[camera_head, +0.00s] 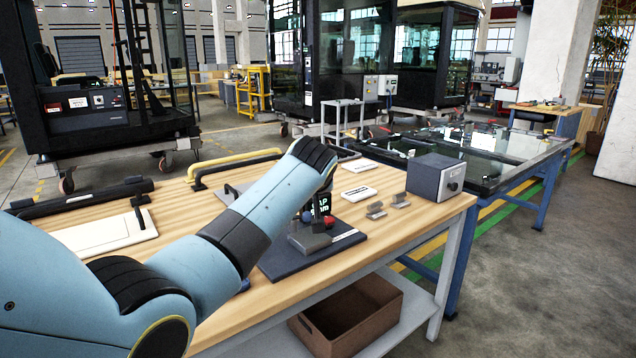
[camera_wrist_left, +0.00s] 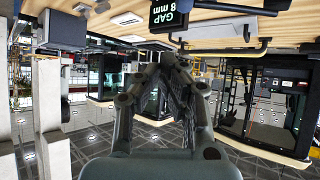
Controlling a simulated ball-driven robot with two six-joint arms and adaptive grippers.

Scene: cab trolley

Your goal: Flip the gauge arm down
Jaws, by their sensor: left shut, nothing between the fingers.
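The gauge stands on a dark base plate (camera_head: 285,262) on the workbench, partly hidden behind my left arm in the head view. Its black display (camera_head: 321,204) reads GAP with a value in mm. A red knob (camera_head: 329,222) and a grey block (camera_head: 308,240) are beside it. I cannot make out the gauge arm or its angle. In the wrist view, which is upside down, the display (camera_wrist_left: 170,13) reads "GAP 8 mm" beyond the fingers. My left gripper (camera_wrist_left: 172,60) is shut and empty there; my arm hides it in the head view. My right gripper is not in view.
The wooden bench (camera_head: 400,228) also holds a grey box (camera_head: 435,177), small metal brackets (camera_head: 376,210), a white card (camera_head: 358,194), yellow and black handles (camera_head: 236,166), and a white panel (camera_head: 108,232). A brown crate (camera_head: 352,318) is on the shelf below. A glass-topped table (camera_head: 490,160) stands behind.

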